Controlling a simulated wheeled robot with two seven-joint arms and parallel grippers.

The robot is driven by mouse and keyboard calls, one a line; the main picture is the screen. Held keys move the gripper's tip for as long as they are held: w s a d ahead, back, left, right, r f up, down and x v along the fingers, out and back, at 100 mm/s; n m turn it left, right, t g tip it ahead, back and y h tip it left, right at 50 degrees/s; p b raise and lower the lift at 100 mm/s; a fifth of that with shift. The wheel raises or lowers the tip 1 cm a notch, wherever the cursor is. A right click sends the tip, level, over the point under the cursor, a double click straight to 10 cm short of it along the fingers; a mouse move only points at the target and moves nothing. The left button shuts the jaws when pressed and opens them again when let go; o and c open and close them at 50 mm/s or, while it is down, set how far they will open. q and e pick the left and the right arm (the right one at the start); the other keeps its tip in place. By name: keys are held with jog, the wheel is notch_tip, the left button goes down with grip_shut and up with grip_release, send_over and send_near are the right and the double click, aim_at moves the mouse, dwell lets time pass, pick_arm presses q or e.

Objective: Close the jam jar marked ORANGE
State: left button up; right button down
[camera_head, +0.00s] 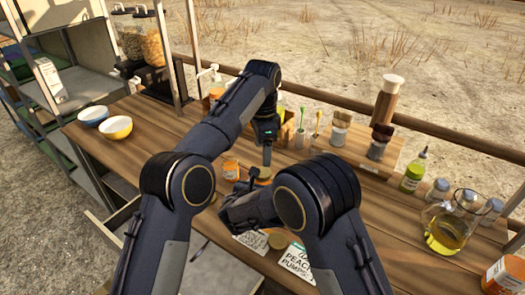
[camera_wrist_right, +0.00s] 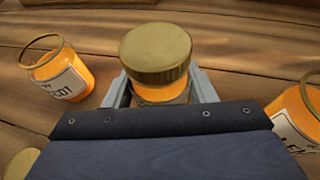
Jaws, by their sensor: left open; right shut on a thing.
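A jar with orange contents (camera_wrist_right: 162,94) stands between the jaws of my right gripper (camera_wrist_right: 163,98); the gripper is shut on it. A gold lid (camera_wrist_right: 157,50) sits on top of the jar; I cannot tell if it is screwed tight. The jar's label is hidden by the gripper, so I cannot read ORANGE. In the head view the lid (camera_head: 263,172) shows just beyond my right gripper.
An open jar labelled ...COT (camera_wrist_right: 62,75) stands left of the held jar, another open jar (camera_wrist_right: 298,118) at right. A loose lid (camera_head: 278,240) lies near the counter's front by paper cards (camera_head: 298,262). Bowls (camera_head: 117,127), a green bottle (camera_head: 414,170) and a glass jug (camera_head: 446,232) stand farther off.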

jog(key=c, duration=0.5)
grip_release()
pick_arm(q)
jog(key=shift+f+b, duration=0.5)
jog(key=shift+f, duration=0.05)
pick_arm(e)
jog(key=v, duration=0.8)
